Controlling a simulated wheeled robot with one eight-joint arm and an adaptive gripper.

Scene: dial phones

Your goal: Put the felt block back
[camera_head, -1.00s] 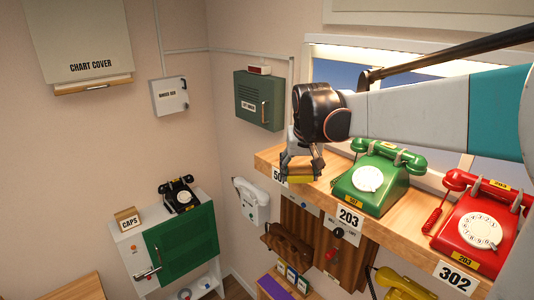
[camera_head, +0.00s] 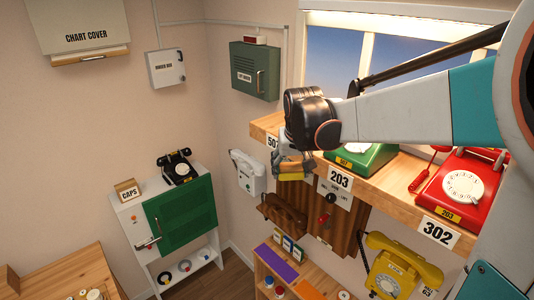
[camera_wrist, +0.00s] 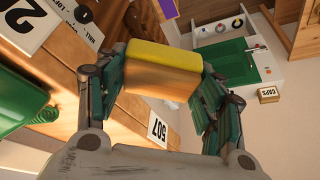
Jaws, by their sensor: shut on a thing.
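My gripper (camera_head: 293,163) is shut on the felt block (camera_head: 291,177), a small block with a yellow face. In the wrist view the felt block (camera_wrist: 163,72) is between both fingers, its yellow side up and its tan side toward the camera. In the head view my gripper is in front of the wall shelf's front edge (camera_head: 405,196), close to the 507 label (camera_head: 271,142). I cannot tell whether the block touches anything else. The arm hides part of the shelf and the green phone (camera_head: 361,160).
A red phone (camera_head: 459,187) stands on the shelf to the right. A low wooden unit (camera_head: 262,270) is beneath. A white cabinet (camera_head: 133,233) with a green door stands left.

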